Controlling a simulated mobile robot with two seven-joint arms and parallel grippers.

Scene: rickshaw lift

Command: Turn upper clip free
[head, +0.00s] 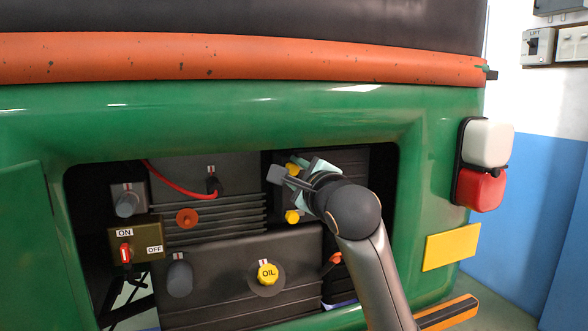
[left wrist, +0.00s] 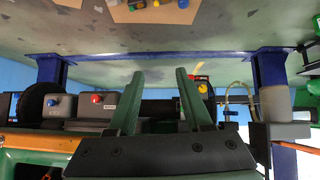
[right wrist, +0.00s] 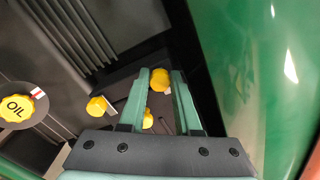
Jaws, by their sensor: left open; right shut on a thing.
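The upper clip (head: 292,168) is a yellow knob on the dark box (head: 345,158) at the right of the engine bay. My right gripper (head: 296,176) reaches in from the lower right and is shut on it. In the right wrist view the yellow clip (right wrist: 160,80) shows between the fingertips. A lower yellow clip (head: 292,216) sits below, clear of the fingers. My forearm hides part of the box. My left gripper (left wrist: 161,73) is open and empty, seen only in the left wrist view, away from the bay.
A yellow oil cap (head: 268,273), a red ON/OFF switch (head: 125,254) and a red cable (head: 175,184) are in the bay. The green body rim (head: 405,190) edges the opening near my right arm. A lift switch box (head: 537,46) is on the wall.

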